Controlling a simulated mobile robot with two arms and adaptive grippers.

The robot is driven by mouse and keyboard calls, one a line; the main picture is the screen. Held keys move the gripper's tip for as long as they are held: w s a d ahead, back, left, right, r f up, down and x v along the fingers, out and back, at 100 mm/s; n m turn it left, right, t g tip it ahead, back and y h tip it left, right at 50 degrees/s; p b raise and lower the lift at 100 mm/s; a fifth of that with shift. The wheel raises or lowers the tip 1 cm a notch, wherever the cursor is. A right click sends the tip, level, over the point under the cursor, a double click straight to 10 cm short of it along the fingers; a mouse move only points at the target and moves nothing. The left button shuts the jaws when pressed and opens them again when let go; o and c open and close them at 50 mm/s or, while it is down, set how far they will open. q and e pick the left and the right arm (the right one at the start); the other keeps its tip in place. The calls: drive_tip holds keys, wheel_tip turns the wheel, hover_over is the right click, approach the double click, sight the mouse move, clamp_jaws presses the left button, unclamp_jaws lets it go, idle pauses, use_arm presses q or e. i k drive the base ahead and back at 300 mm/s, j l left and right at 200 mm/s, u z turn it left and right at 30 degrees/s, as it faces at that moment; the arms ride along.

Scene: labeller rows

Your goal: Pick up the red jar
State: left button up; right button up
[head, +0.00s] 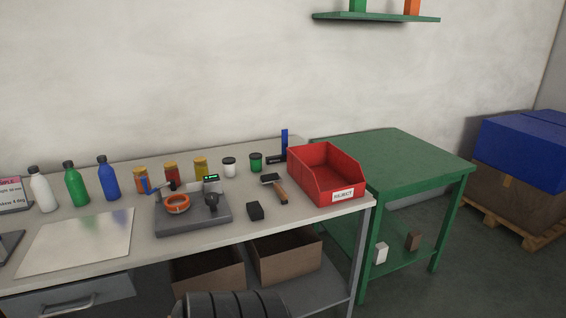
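The red jar (171,173) stands upright toward the back of the long workbench (110,285). It is in a row of jars, between an orange jar (141,175) on its left and a yellow jar (201,169) on its right. A small dark tool with a blue part (148,187) lies close in front of it and may hide its base. Neither of my grippers shows in the head view.
White (229,167) and green (256,162) jars, a hammer (279,190), a black block (255,210) and a red bin (324,182) are to the right. Bottles (76,187) stand left.

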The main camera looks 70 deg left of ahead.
sight(171, 171)
drive_tip(key=i+u, duration=0.2)
drive_tip(key=u, duration=2)
